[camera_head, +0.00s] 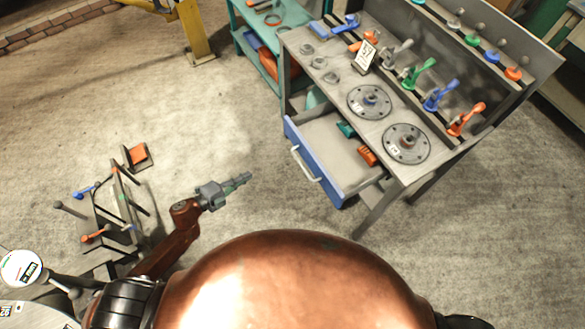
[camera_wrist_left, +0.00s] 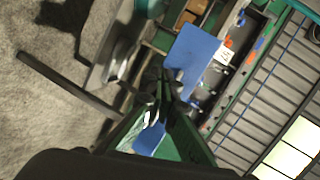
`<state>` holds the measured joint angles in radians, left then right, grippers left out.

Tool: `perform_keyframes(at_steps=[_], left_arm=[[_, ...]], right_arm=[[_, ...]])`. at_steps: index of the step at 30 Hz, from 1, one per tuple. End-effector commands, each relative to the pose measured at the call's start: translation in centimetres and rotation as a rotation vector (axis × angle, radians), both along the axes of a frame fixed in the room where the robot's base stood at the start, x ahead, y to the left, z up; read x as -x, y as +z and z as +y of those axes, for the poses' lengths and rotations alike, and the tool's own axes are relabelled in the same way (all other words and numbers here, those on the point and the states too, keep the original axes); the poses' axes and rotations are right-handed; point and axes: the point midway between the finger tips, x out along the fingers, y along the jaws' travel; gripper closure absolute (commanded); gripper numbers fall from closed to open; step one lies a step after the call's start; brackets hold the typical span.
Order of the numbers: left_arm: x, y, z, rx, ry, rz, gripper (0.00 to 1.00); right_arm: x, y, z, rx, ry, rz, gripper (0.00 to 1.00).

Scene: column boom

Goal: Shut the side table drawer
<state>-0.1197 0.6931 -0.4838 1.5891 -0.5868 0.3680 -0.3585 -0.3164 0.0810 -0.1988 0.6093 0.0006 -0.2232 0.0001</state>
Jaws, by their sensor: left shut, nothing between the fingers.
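The side table (camera_head: 330,98) is a grey workbench at the upper right of the head view. Its drawer (camera_head: 325,130) is pulled out, with a blue front (camera_head: 325,181) and a pale bar handle (camera_head: 303,165). A teal piece (camera_head: 346,129) and an orange piece (camera_head: 367,156) lie inside. My left gripper (camera_head: 247,178) is shut and empty, to the left of the drawer front and apart from the handle. In the left wrist view, a blue panel (camera_wrist_left: 190,50), probably the drawer front, shows beyond my dark fingers. My right gripper is out of view.
The bench top holds round metal discs (camera_head: 369,101), a numbered card (camera_head: 366,55) and a rack of coloured-handled tools (camera_head: 440,97). A teal shelf (camera_head: 246,42) stands beside it. A low rack (camera_head: 118,205) is at left. Bare floor (camera_head: 215,110) lies between.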

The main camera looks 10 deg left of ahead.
Motion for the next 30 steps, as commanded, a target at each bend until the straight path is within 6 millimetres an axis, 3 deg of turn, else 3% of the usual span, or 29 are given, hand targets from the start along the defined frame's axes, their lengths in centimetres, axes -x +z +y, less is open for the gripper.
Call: perform_keyframes(at_steps=[1, 3, 8, 21, 30], left_arm=[[0.8, 1.6, -2.1, -0.025, -0.089, -0.058, 1.00], [1.9, 3.4, -4.1, -0.050, -0.178, -0.118, 1.00], [2.9, 5.3, -6.4, -0.072, -0.265, -0.179, 1.00], [-1.5, 3.7, -12.6, -0.071, -0.266, -0.182, 1.00], [-4.2, 2.7, -16.3, -0.071, -0.263, -0.179, 1.00]], right_arm=[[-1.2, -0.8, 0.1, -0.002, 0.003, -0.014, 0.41], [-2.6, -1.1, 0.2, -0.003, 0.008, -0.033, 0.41], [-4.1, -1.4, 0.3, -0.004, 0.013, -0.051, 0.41], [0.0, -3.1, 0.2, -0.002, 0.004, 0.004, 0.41], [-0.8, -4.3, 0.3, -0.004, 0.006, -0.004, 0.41]])
